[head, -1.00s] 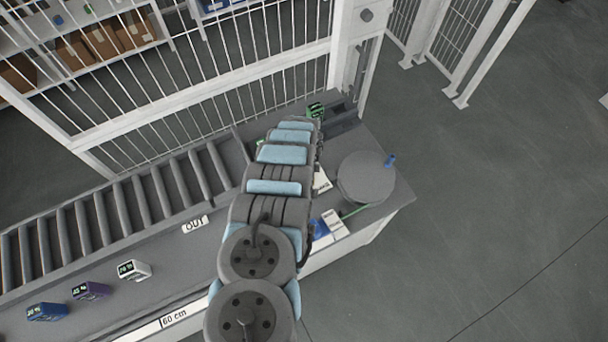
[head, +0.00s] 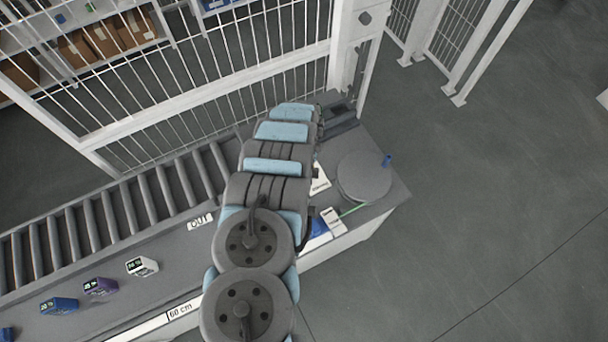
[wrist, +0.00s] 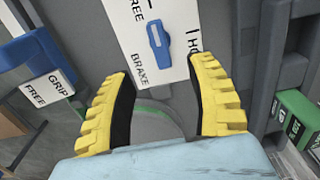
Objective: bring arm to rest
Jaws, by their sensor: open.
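My gripper (wrist: 161,66) is open in the wrist view, its two yellow fingers apart with nothing between them. Beyond the fingertips is a white label plate (wrist: 143,48) reading FREE and BRAKE, with a blue lever (wrist: 158,47) on it. A blue part with a GRIP/FREE label (wrist: 48,90) is to the left of the fingers. A green box-shaped device (wrist: 297,118) is to the right. In the head view my arm stretches over the bench, and my gripper is hidden behind the arm links.
A roller conveyor (head: 120,215) and a bench with small displays, one white (head: 142,266), lie left of my arm. A grey round disc (head: 364,177) is on the bench at right. A white mesh fence (head: 200,95) stands behind. The floor at right is clear.

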